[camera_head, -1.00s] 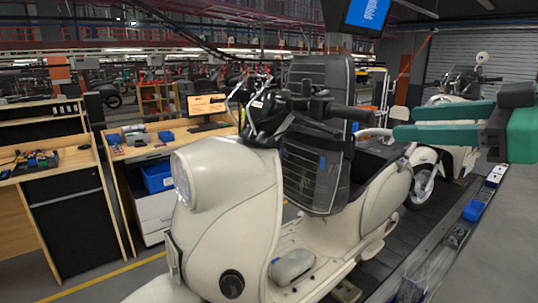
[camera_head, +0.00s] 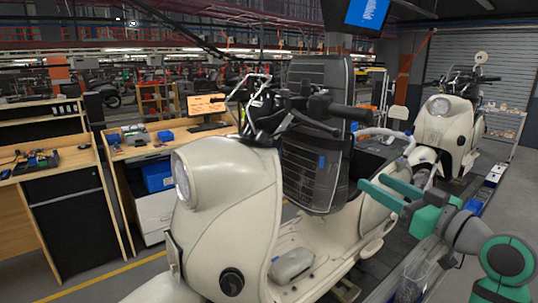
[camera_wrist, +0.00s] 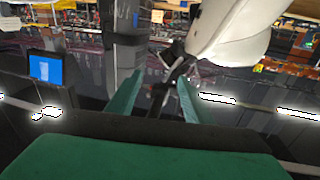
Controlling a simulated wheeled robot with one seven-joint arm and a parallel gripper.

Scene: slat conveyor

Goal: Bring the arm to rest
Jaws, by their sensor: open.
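My gripper (camera_head: 382,190) is at the right of the head view, beside the rear part of the cream scooter (camera_head: 232,200). Its two green fingers are apart and point left, with nothing between them. My green and grey arm links run from it down to the lower right corner. In the wrist view, my gripper (camera_wrist: 158,98) shows two spread green fingers. That view looks upside down, with part of the cream scooter (camera_wrist: 228,28) at the top.
A second cream scooter (camera_head: 445,132) stands behind on the conveyor (camera_head: 400,245). A blue bin (camera_head: 158,176) sits in the wooden desk (camera_head: 125,168) at left. A black slatted panel (camera_head: 312,150) stands upright on the near scooter. The floor at far right looks clear.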

